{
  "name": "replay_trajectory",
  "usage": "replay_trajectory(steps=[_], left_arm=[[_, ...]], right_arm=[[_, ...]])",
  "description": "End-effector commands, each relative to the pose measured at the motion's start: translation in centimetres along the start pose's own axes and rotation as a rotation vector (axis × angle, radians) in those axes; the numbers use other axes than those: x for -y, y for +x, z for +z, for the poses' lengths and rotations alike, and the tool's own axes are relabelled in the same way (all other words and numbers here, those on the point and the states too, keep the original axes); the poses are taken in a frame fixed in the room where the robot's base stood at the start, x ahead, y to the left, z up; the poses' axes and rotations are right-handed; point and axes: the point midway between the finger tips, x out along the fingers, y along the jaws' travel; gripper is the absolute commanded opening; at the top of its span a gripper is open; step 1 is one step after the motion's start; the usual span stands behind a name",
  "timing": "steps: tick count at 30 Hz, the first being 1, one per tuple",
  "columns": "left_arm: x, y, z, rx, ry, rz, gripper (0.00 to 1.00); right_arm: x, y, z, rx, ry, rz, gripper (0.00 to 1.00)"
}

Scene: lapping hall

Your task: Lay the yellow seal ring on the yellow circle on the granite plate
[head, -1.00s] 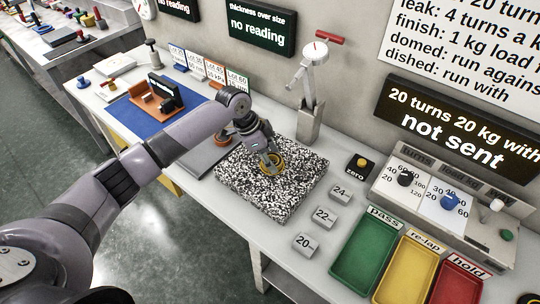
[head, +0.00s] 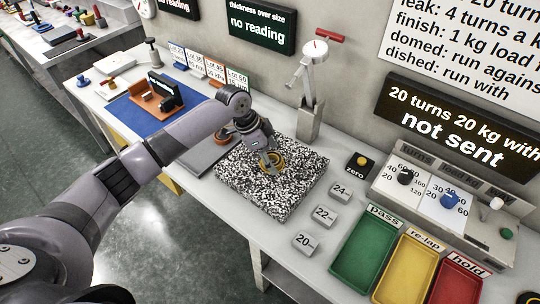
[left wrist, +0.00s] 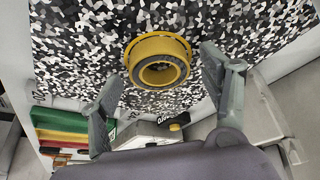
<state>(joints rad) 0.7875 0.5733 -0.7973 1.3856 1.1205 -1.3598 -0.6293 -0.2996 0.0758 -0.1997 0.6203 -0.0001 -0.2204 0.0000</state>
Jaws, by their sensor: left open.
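The yellow seal ring (left wrist: 158,61) is on the speckled granite plate (head: 248,190). A thin yellow circle line (left wrist: 128,46) shows just outside its upper left rim in the left wrist view; the ring covers most of the rest. In the head view the ring (head: 276,160) is partly hidden by my fingers. My left gripper (left wrist: 165,82) is open, with one finger on each side of the ring and gaps between. It also shows over the plate in the head view (head: 272,158). My right gripper is not in view.
A grey stand with a dial (head: 311,100) rises behind the plate. Blocks marked 24, 22 and 20 (head: 325,215) stand right of it, before the green (head: 343,276), yellow and red trays. The plate's front part is clear.

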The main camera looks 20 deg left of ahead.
Motion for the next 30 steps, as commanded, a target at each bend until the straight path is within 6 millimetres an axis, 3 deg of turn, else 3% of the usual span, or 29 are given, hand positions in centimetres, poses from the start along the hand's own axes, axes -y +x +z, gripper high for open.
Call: replay_trajectory(steps=[5,12,18,30], left_arm=[[0.2,-2.3,0.0,-0.002,0.001,-0.005,0.70],[0.1,-7.5,0.0,-0.001,0.002,-0.005,0.70],[0.1,-10.8,0.0,-0.001,0.000,-0.002,0.70],[0.0,-12.1,-0.1,0.000,0.001,0.000,0.70]], right_arm=[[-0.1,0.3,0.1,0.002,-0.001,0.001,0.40],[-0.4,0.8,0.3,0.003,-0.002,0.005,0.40],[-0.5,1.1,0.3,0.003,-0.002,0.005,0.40],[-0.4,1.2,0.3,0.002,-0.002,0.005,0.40]])
